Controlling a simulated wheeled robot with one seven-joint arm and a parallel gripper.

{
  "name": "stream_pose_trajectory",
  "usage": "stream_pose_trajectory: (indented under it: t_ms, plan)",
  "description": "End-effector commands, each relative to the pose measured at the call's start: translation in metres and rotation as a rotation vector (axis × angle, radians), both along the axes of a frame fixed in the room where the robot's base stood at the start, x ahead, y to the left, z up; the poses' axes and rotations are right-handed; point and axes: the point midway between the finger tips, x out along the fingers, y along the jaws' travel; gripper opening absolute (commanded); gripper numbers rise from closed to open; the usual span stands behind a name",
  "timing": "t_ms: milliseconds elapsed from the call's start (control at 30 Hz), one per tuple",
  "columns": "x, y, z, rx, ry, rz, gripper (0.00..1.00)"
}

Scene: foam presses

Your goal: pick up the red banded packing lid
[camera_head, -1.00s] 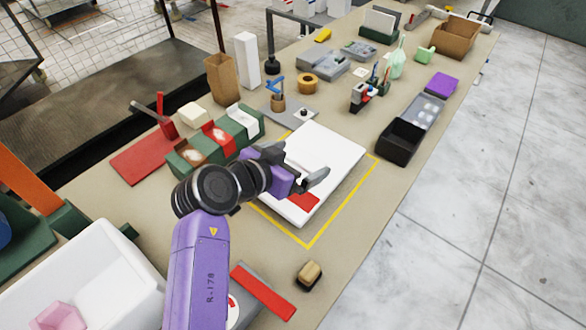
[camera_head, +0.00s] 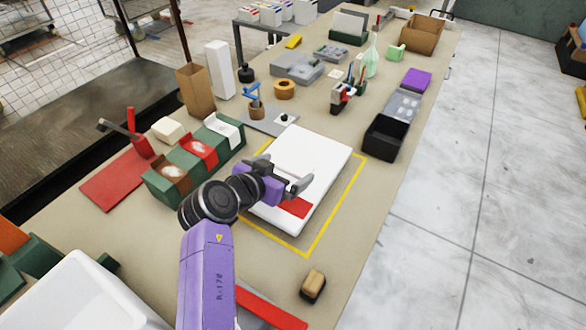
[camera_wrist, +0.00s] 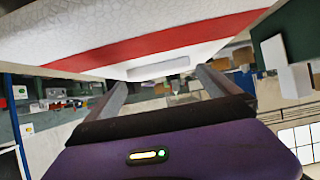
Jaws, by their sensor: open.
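The red banded packing lid (camera_head: 310,155) is a flat white slab with a red band, part of which shows near its front end in the head view. It lies inside a yellow taped outline on the bench. In the wrist view its white textured face and red band (camera_wrist: 160,42) cross the top of the picture. My gripper (camera_head: 282,172) is open, over the lid's left front part in the head view, and hides some of it. In the wrist view the two fingers (camera_wrist: 163,77) are apart with a white edge beyond them. I cannot tell whether they touch the lid.
A green box with several compartments (camera_head: 162,187) stands left of the lid. A black bin (camera_head: 384,138) stands to its right. A tan-topped block (camera_head: 314,284) sits in front, and a white tub (camera_head: 75,295) at front left.

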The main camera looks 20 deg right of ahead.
Motion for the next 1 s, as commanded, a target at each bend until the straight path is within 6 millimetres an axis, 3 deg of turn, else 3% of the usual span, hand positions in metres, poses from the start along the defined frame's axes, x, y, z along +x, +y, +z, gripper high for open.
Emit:
stream_pose_trajectory:
  t_ms: [167, 433, 700, 1000]
  plan:
    - [0.0103, -0.015, -0.0086, 0.0, 0.0, -0.001, 1.0]
    - [0.012, -0.0162, -0.0109, 0.0, 0.0, 0.001, 1.0]
    - [0.0119, -0.0161, -0.0106, 0.0, -0.002, 0.0, 0.51]
    - [0.012, -0.016, -0.008, 0.0, -0.002, 0.0, 0.51]
